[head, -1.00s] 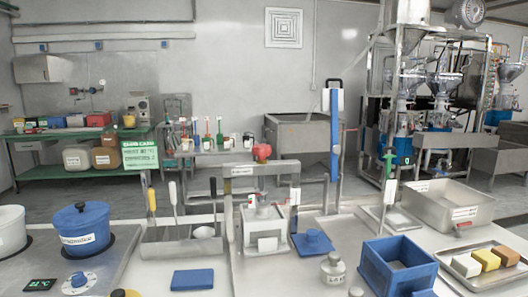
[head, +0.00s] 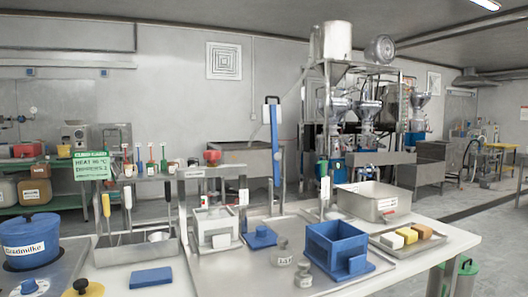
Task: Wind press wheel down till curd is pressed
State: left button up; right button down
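The press stands on the counter at centre. It has a grey metal frame (head: 190,173) with a red knob-like wheel (head: 212,157) on top. A white box-shaped mould (head: 215,232) stands under the frame, and any curd inside it cannot be made out. A blue block with a knob (head: 260,236), like a lid, sits just right of the mould. An open blue box (head: 338,245) stands further right. Neither of my grippers shows in the head view.
A blue pot (head: 30,240) is at the left, with a blue slab (head: 151,277) at the front. Metal weights (head: 283,254) stand near the blue box. A steel basin (head: 370,201) and a tray with coloured blocks (head: 418,240) are at the right.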

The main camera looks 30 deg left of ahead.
aim_at(212, 155)
jog(key=z, duration=0.5)
jog(key=i, duration=0.8)
jog(key=u, duration=0.65)
jog(key=i, duration=0.55)
jog(key=u, duration=0.65)
